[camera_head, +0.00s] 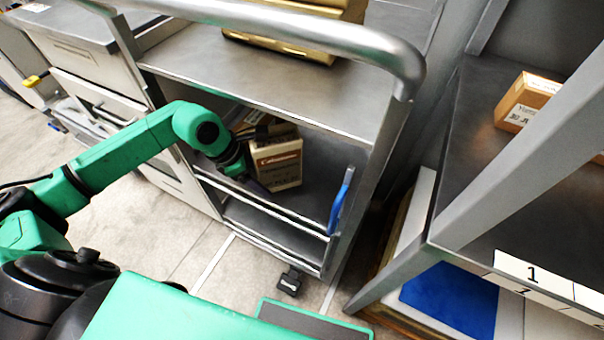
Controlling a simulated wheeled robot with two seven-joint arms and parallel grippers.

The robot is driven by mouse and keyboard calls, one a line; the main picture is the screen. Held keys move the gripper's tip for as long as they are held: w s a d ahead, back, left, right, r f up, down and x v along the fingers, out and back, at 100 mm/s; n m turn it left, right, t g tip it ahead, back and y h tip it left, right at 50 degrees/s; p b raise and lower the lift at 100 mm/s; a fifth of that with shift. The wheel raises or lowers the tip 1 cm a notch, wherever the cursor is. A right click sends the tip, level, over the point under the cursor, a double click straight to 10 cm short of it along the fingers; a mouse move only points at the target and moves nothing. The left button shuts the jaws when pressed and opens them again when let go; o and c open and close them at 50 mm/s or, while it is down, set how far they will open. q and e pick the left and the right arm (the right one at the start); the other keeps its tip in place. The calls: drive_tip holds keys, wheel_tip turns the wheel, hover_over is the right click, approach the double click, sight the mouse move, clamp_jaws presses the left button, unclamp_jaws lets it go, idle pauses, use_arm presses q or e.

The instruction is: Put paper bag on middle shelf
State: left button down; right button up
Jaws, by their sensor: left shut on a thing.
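The paper bag (277,162), brown and white with printed lettering, is inside the metal trolley, on its middle shelf (318,197) or just above it; I cannot tell if it touches the shelf. My left gripper (256,184) reaches into the trolley from the left and is shut on the bag. The fingers are dark and small, partly hidden against the bag. My right gripper is not in view.
The trolley's top (235,65) holds a gold-coloured object (295,38) behind a thick rail. A blue handle (339,203) stands at the shelf's right front. To the right, a rack (475,140) holds a cardboard box (527,103). Drawers stand left.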

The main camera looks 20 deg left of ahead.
sight(302, 176)
use_arm(q)
drive_tip(key=w+d, duration=0.2)
drive_tip(key=d, duration=0.1)
drive_tip(key=w+d+p, duration=0.1)
drive_tip(key=w+d, duration=0.3)
drive_tip(key=d, duration=0.1)
drive_tip(key=shift+d+r, duration=0.25)
drive_tip(key=shift+d, duration=0.05)
drive_tip(key=shift+d+f, duration=0.15)
drive_tip(key=shift+f, duration=0.2)
wheel_tip(302, 176, down, 3)
drive_tip(key=shift+c, duration=1.9)
unclamp_jaws()
drive_tip(key=shift+s+f, duration=0.1)
drive_tip(key=shift+f, duration=0.1)
drive_tip(key=o, duration=0.4)
drive_tip(key=shift+r, duration=0.1)
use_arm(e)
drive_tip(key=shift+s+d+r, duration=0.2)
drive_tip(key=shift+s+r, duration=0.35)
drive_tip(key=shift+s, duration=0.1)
